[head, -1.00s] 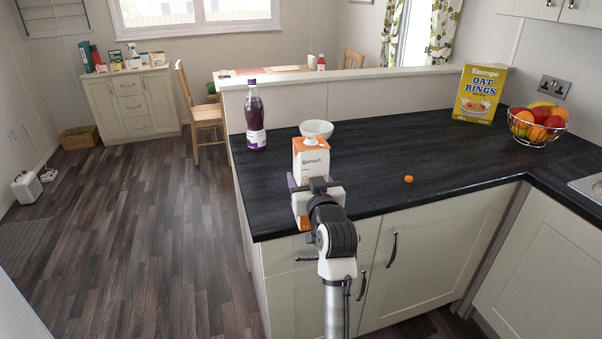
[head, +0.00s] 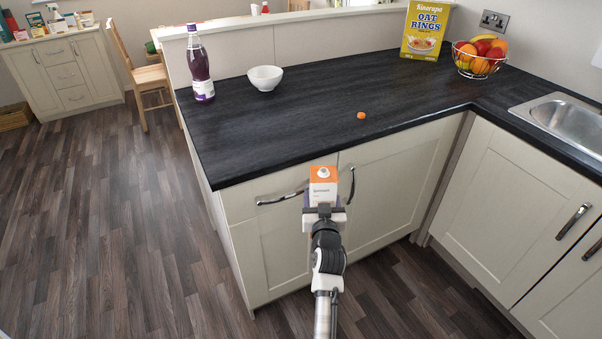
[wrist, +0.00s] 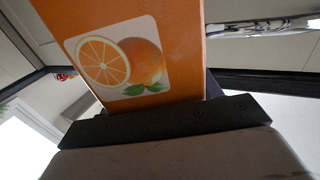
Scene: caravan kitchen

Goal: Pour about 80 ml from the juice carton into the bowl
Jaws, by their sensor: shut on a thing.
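The white and orange juice carton (head: 323,190) is upright in my gripper (head: 324,212), with its spout on top uncapped. My gripper is shut on it in front of the cupboard doors, short of the counter's front edge in the head view. In the wrist view the carton's orange side (wrist: 130,55) with an orange picture fills the middle, above the dark finger (wrist: 170,118). The white bowl (head: 265,78) stands upright on the dark counter, towards the back left, well apart from the carton. The inside of the carton is hidden.
An orange cap (head: 361,115) lies on the counter (head: 290,125). A dark purple bottle (head: 199,66) stands left of the bowl. A cereal box (head: 425,30) and a fruit basket (head: 480,60) stand at the back right.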

